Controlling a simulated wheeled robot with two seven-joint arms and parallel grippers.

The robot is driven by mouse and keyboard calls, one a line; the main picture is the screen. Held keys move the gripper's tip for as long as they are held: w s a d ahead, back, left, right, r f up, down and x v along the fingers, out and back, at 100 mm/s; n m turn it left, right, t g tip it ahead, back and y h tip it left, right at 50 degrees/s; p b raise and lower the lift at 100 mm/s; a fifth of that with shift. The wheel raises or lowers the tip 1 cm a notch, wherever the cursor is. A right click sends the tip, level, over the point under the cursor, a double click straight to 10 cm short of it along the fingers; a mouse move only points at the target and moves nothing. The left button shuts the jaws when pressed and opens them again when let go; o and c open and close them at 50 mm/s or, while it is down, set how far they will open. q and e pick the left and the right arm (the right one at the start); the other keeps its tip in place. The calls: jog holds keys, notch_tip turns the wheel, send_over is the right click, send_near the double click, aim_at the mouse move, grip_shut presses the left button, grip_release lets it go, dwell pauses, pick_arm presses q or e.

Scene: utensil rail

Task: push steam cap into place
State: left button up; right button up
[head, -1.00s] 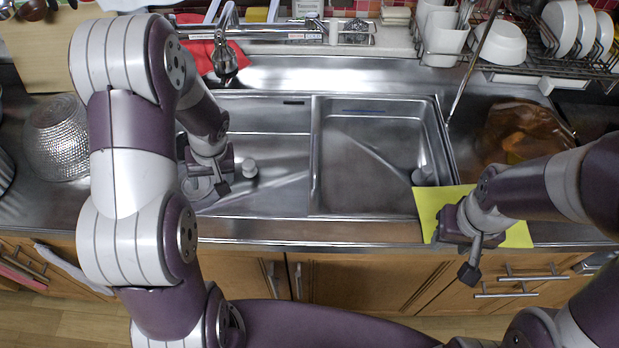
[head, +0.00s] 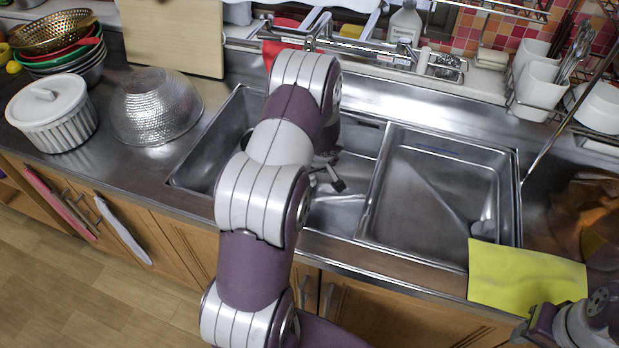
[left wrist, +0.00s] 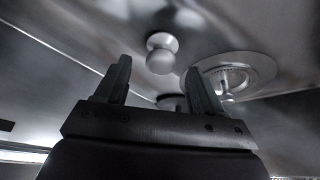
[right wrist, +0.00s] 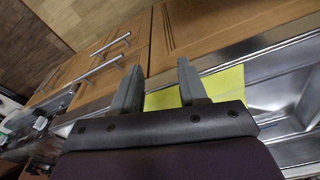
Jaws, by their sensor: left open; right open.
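A small pale knob (left wrist: 161,52), which looks like the steam cap, shows in the left wrist view on the sink's metal surface. A round metal ring fitting (left wrist: 236,74) lies to its right. My left gripper (left wrist: 160,80) is open, its fingers either side of the knob in the picture; the knob appears beyond the tips, apart from them. In the head view my left gripper (head: 332,174) is down in the left basin, and my arm hides the knob and ring. My right gripper (right wrist: 160,78) is open and empty over the counter's front edge.
The right basin (head: 430,205) is mostly clear. A yellow cloth (head: 525,274) lies at the counter's front edge near my right arm. A metal bowl (head: 155,105) and a white lidded pot (head: 52,112) stand left of the sink.

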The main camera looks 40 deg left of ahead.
pick_arm(q)
jog(key=x, duration=0.3)
jog(key=shift+w+a+f, duration=0.1)
jog(key=shift+a+f, duration=0.05)
jog(key=shift+f, duration=0.1)
jog(key=shift+r, duration=0.1)
jog(key=c, duration=1.2)
